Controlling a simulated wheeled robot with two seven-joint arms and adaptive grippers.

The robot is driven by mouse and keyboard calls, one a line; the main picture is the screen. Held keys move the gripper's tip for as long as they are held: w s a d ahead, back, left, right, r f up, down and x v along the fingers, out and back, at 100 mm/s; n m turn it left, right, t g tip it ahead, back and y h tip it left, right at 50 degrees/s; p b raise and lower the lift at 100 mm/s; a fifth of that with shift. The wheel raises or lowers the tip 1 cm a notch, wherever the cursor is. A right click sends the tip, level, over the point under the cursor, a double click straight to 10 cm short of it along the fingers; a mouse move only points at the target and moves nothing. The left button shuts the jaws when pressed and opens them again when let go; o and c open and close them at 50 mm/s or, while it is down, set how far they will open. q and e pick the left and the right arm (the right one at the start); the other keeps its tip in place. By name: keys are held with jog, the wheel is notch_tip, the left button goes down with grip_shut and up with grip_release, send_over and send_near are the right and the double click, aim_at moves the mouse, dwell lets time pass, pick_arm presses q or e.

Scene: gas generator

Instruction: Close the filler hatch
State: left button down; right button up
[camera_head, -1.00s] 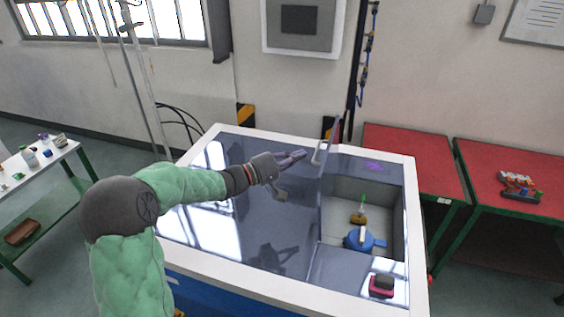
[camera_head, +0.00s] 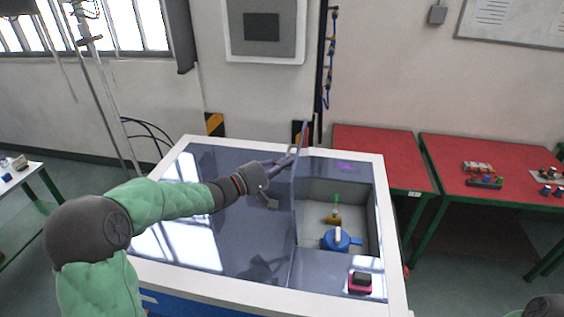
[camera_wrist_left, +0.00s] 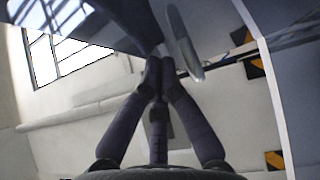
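The generator (camera_head: 395,230) is a box with a white rim and a dark glossy top. Its filler hatch (camera_head: 304,138) stands raised, nearly edge-on, at the left side of a recessed compartment. A pale handle (camera_head: 293,149) is on the hatch's left face; it also shows in the left wrist view (camera_wrist_left: 183,45). My left gripper (camera_head: 288,160) is at the handle, above the glossy top. In the left wrist view its fingertips (camera_wrist_left: 160,70) are together, left of and below the handle, with nothing visible between them. Whether they touch the handle is unclear. My right gripper is out of view.
The open compartment holds a blue cap (camera_head: 336,240) and a brass fitting with a green tip (camera_head: 334,217). A pink-and-black switch (camera_head: 360,283) sits on the front right top. Red tables (camera_head: 385,150) stand to the right. The glossy top left of the hatch is clear.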

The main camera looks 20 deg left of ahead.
pick_arm(q)
jog(key=w+d+f+m+g+y+p, duration=0.1)
jog(key=w+d+m+g+y+p, duration=0.1)
jog(key=d, duration=0.6)
jog(key=w+d+f+m+g+y+p, duration=0.1)
jog(key=w+d+m+g+y, duration=0.15)
jog(key=d, duration=0.55)
jog(key=shift+w+d+f+m+g+y+b, duration=0.5)
jog(key=shift+d+f+m+y+b, duration=0.55)
jog(key=shift+d+f+b, duration=1.85)
jog(key=shift+w+d+f+m+g+y+b, duration=0.6)
jog(key=shift+d+f+y+b, duration=0.75)
jog(key=shift+f+b, duration=2.9)
jog(key=shift+w+d+f+m+g+y+b, duration=0.4)
jog(key=shift+d+f+m+y+b, duration=0.7)
jog(key=shift+d+f+b, duration=2.4)
jog(key=a+r+b, duration=0.1)
jog(key=a+b, duration=0.1)
jog(key=shift+s+a+r, duration=0.1)
jog(key=shift+a+r, duration=0.25)
jog(key=shift+r, duration=0.1)
